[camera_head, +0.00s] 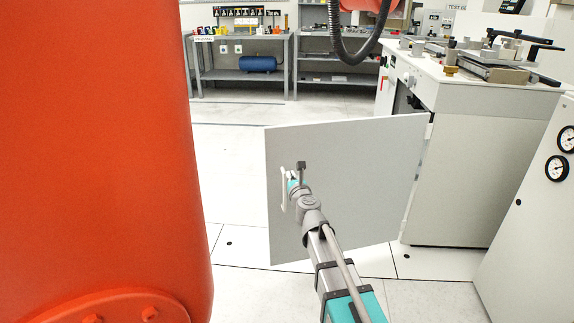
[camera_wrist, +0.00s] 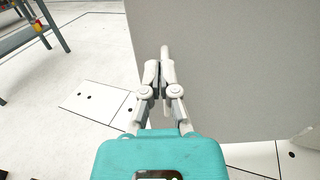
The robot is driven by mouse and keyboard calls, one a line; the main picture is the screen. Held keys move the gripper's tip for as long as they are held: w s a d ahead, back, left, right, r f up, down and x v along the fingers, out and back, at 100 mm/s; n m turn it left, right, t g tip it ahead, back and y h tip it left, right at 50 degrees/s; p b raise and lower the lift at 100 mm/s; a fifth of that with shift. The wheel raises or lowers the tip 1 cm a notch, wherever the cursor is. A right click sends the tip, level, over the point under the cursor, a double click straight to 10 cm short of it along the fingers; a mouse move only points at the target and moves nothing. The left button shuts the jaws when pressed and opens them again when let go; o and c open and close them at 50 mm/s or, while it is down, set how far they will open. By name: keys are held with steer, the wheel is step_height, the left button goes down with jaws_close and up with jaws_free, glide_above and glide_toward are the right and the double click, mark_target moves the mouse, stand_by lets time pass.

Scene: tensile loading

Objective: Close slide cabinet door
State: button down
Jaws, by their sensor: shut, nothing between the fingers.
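The cabinet door (camera_head: 355,170) is a flat light grey panel standing wide open, joined at its right edge to the grey cabinet (camera_head: 468,165). It also fills the right of the wrist view (camera_wrist: 240,70). A slim white handle (camera_head: 284,190) stands near the door's left edge. My gripper (camera_head: 296,174) is in front of the door, close beside the handle. In the wrist view my gripper (camera_wrist: 160,66) has its fingers together and empty, with the handle (camera_wrist: 165,52) partly hidden behind them. Whether the fingers touch the handle or door cannot be told.
Tools and fixtures (camera_head: 500,60) lie on the cabinet top. A panel with gauges (camera_head: 557,168) stands at the far right. A large orange body (camera_head: 95,150) fills the left. Grey shelves (camera_head: 240,75) stand at the back. The floor left of the door is clear.

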mark_target(280, 153)
steer(key=x, duration=1.4)
steer(key=shift+f, duration=0.1)
